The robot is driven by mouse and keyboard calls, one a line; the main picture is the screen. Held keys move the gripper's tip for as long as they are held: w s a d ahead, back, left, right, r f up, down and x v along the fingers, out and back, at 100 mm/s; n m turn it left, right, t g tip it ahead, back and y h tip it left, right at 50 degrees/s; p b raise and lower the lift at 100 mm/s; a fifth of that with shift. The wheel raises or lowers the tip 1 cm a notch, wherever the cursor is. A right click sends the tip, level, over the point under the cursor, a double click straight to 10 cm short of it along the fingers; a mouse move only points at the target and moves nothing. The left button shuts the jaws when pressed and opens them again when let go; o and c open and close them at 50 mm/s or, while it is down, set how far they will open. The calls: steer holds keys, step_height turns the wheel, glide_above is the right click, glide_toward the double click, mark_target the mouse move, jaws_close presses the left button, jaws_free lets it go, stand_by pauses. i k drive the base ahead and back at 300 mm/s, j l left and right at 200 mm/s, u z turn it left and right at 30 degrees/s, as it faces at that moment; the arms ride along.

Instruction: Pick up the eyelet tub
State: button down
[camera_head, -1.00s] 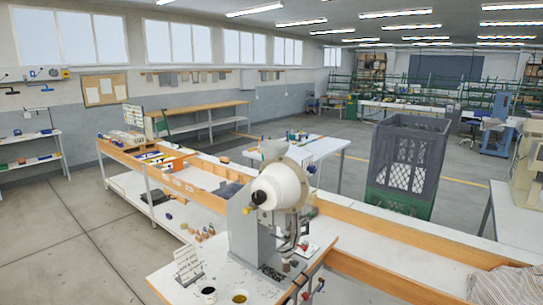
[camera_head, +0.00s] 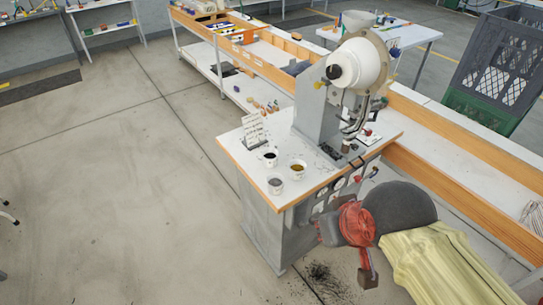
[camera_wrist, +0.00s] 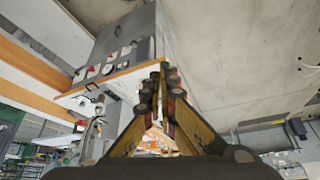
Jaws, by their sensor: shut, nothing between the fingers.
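Several small tubs stand on the white top of the press bench in the head view. One holds golden bits (camera_head: 298,168), one has dark contents (camera_head: 269,156), and a grey one (camera_head: 275,184) stands near the front corner. I cannot tell for sure which is the eyelet tub. My gripper (camera_wrist: 160,85) is shut and empty in the wrist view, its fingers together in front of the bench edge. In the head view my arm's end is low, in front of and to the right of the bench, below its top and apart from the tubs. No tub shows clearly in the wrist view.
The eyelet press (camera_head: 350,75) rises at the back of the bench top (camera_head: 235,143). A small white sign (camera_head: 254,128) stands behind the tubs. A long wood-edged counter (camera_head: 440,125) runs behind. A dark mesh crate (camera_head: 495,75) is at right. Floor at left is clear.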

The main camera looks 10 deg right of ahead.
mark_target(270, 156)
steer(key=j+z, duration=0.1)
steer(key=z, duration=0.3)
steer(key=i+j+z, duration=0.1)
steer(key=z, duration=0.3)
steer(key=j+z, duration=0.2)
steer(key=z, duration=0.2)
steer(key=j+z, duration=0.1)
steer(key=z, duration=0.25)
steer(key=j+z, duration=0.2)
steer(key=j, duration=0.4)
steer(key=k+j+z, duration=0.15)
steer(key=j, duration=0.4)
steer(key=j+z, duration=0.2)
steer(key=j, duration=0.4)
